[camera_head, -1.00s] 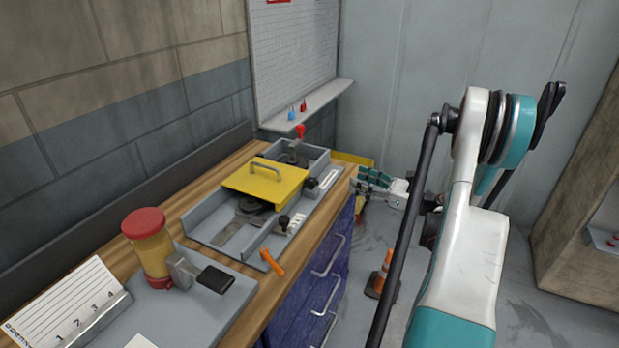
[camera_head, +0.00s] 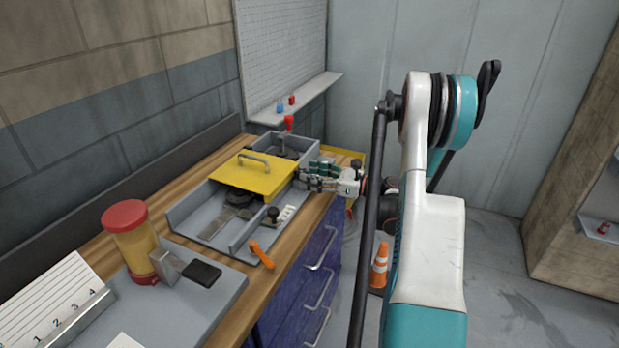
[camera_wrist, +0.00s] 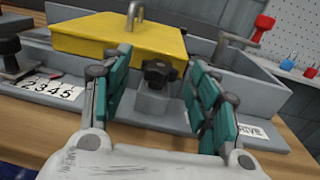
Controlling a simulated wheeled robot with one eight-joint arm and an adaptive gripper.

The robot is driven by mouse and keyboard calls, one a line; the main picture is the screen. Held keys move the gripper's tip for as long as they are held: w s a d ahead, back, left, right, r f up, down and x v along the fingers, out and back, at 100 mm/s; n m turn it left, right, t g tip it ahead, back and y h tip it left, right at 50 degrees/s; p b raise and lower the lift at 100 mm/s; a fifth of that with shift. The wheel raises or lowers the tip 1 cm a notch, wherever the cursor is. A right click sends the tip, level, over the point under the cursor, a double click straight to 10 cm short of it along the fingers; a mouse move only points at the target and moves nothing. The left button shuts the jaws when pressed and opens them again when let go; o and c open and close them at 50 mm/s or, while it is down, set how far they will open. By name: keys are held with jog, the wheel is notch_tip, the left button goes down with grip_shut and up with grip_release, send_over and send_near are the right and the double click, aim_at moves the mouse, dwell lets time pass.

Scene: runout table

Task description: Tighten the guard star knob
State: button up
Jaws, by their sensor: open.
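The black guard star knob (camera_wrist: 160,73) sits on a grey block beside the yellow guard (camera_wrist: 120,38) in the wrist view. My gripper (camera_wrist: 156,66) is open, with one teal finger on either side of the knob. I cannot tell whether either finger touches it. In the head view my gripper (camera_head: 304,173) reaches in from the right at the near edge of the grey runout tray (camera_head: 205,226), next to the yellow guard (camera_head: 258,176). The star knob is hidden behind my fingers there.
A black round knob (camera_head: 273,214) stands by a number label (camera_head: 286,214), with an orange handle (camera_head: 261,254) nearer. A red-topped lever (camera_head: 288,123) rises behind the guard. A red-lidded jar (camera_head: 131,243) stands at the left. An orange cone (camera_head: 379,266) is on the floor.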

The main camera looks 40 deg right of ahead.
jog(key=shift+w+a, duration=0.25)
jog(key=shift+w, duration=0.3)
jog(key=c, duration=1.1)
jog(key=shift+o, duration=0.2)
jog(key=shift+a, duration=0.1)
jog(key=m+h+b, duration=0.1)
jog(key=h, duration=0.1)
jog(key=m+t+h+b, duration=0.1)
jog(key=m+h, duration=0.1)
jog(key=shift+s+a+f+t+h, duration=0.1)
jog(key=shift+a+t+h, duration=0.2)
jog(key=shift+a, duration=0.1)
jog(key=shift+a+m+h+b, duration=0.15)
jog(key=shift+m+h+b, duration=0.25)
jog(key=shift+m+h, duration=0.6)
jog(key=shift+a+m+h+b, duration=0.1)
jog(key=shift+m+h+b, duration=0.4)
jog(key=shift+h, duration=0.9)
